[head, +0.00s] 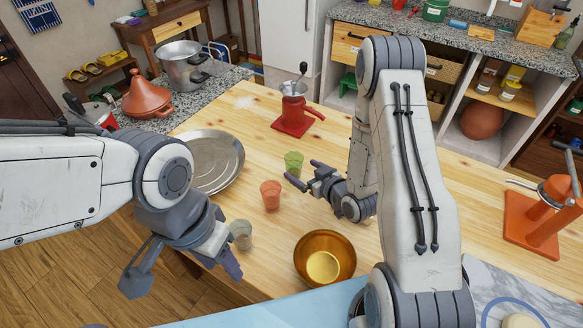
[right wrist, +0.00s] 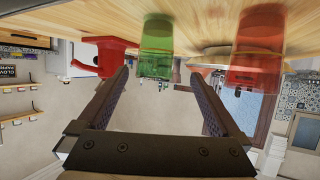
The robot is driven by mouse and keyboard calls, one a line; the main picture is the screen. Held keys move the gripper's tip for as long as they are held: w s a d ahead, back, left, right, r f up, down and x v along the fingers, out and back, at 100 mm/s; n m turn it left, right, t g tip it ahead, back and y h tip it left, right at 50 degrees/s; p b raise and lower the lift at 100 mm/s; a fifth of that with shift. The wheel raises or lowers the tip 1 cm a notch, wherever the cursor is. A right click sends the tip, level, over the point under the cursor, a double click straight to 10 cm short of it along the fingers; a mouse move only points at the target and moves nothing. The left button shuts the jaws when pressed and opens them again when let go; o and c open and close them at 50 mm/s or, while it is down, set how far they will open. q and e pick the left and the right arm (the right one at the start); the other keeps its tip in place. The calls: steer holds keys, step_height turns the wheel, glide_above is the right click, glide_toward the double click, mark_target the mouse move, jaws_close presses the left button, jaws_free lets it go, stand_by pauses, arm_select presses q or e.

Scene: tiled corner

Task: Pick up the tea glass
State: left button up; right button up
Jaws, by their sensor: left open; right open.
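Three small glasses stand on the wooden table: a green one (head: 293,163), an orange-red one (head: 270,195) and a clear one (head: 241,235). I cannot tell which one the task calls the tea glass. My right gripper (head: 303,172) is open and empty, just right of the green glass. In the right wrist view, which is upside down, the green glass (right wrist: 157,48) shows between the fingertips (right wrist: 163,76), beyond them, and the orange-red glass (right wrist: 257,50) is to the right. My left gripper (head: 182,272) is open by the table's front edge, beside the clear glass.
A brass bowl (head: 325,270) stands in front of my right arm. A grey metal tray (head: 222,150) lies at the left. A red grinder (head: 292,118) stands at the back and an orange press (head: 545,225) at the right. The wood between the grinder and green glass is clear.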

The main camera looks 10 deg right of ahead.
mark_target(290, 160)
steer(key=x, duration=0.4)
steer(key=shift+w+d+f, duration=0.15)
steer(key=shift+w+d, duration=0.05)
steer(key=shift+w, duration=0.2)
steer(key=b+x, duration=0.1)
steer(key=x, duration=0.4)
steer(key=shift+w, duration=0.1)
steer(key=c, duration=1.5)
steer(key=shift+o, duration=0.2)
